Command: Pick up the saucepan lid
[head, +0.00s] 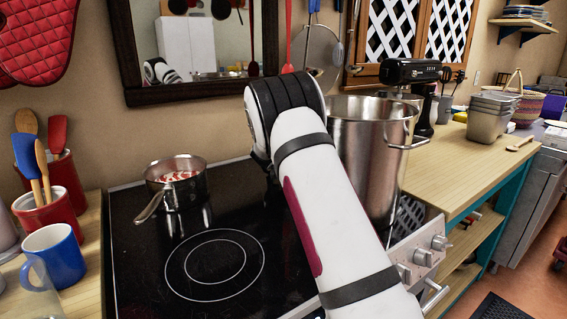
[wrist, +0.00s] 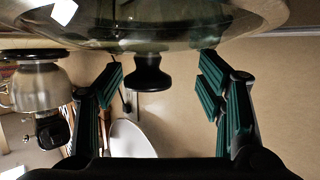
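The saucepan lid (wrist: 190,28) shows in the wrist view as a clear glass dome with a dark knob (wrist: 147,72). The wrist picture looks upside down, so the knob points down in it. My gripper (wrist: 162,70) is open, with one dark green finger on each side of the knob in the picture. The knob lies nearer the left finger, and I see no contact. I cannot tell how far beyond the fingertips it is. In the head view my arm hides the lid and gripper.
A small saucepan (head: 177,184) with red and white contents sits on the black cooktop (head: 130,245). A tall steel pot (head: 368,150) stands close right of my arm, with a stand mixer (head: 410,72) behind it. A blue mug (head: 55,254) and utensil pots are at left.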

